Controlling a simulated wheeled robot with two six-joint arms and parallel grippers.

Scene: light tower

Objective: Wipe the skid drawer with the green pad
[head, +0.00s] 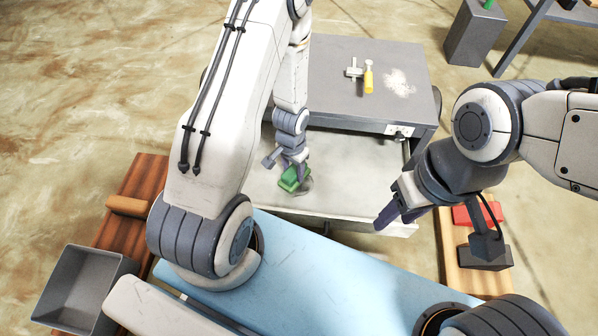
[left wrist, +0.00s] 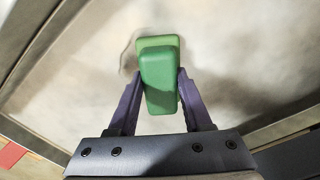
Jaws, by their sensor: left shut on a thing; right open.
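The green pad (head: 291,179) is in the jaws of my left gripper (head: 294,168), inside the open skid drawer (head: 345,170). In the left wrist view the green pad (left wrist: 160,80) sits between the two purple fingers of my left gripper (left wrist: 161,95), over the pale drawer floor (left wrist: 225,60). A darker smudge shows on the floor beside the pad. Whether the pad touches the floor is hard to tell. My right gripper (head: 390,213) is open and empty, above the front right part of the drawer.
The grey skid top (head: 330,70) carries a small metal fitting (head: 353,70), a yellow bottle (head: 368,77) and a patch of white powder (head: 399,83). A grey bin (head: 84,290) stands at lower left. A red block (head: 477,215) lies on a wooden board at right.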

